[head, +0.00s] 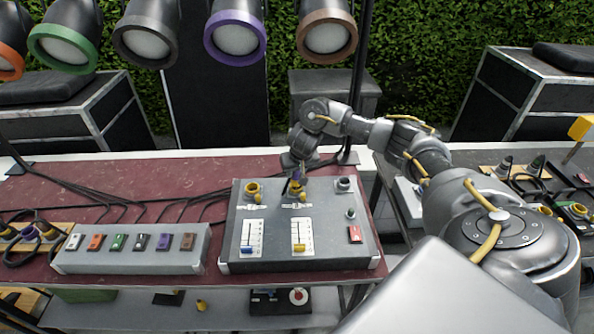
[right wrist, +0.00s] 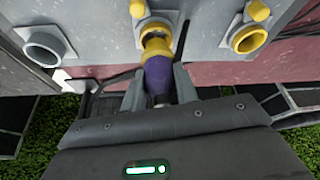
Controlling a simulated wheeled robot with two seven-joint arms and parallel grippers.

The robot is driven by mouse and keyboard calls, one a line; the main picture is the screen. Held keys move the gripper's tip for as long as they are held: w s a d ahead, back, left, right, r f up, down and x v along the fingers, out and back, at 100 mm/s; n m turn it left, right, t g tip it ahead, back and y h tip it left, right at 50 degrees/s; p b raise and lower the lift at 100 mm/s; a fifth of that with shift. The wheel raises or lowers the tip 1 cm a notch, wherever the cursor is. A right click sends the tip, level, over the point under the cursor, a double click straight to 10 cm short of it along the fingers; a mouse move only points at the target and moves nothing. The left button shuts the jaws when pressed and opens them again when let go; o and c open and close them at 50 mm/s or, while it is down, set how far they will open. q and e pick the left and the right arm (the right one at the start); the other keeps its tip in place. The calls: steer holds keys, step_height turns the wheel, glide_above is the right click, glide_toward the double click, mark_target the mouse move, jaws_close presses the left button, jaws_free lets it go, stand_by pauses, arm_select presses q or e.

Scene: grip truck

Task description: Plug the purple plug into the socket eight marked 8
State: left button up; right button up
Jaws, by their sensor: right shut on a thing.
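The purple plug (right wrist: 159,80) is between the fingers of my right gripper (right wrist: 158,88) in the right wrist view. Another yellow socket (head: 253,188) is to the left and a grey socket (head: 344,185) to the right. The number 8 is not readable. My left gripper is not in view.
The control box stands on a dark red table (head: 150,177). A switch box (head: 130,250) with coloured switches is left of it. Black cables lie behind it. Spotlights, including a purple-rimmed one (head: 235,32), hang above. Coiled cables lie at the far left.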

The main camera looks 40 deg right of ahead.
steer(key=shift+f, duration=1.35)
steer(key=o, duration=1.5)
steer(key=shift+c, duration=0.2)
steer(key=shift+r, duration=0.15)
steer(key=shift+r+p, duration=1.2)
steer(key=shift+p, duration=0.3)
steer(key=shift+r+p, duration=0.9)
steer(key=shift+r, duration=0.25)
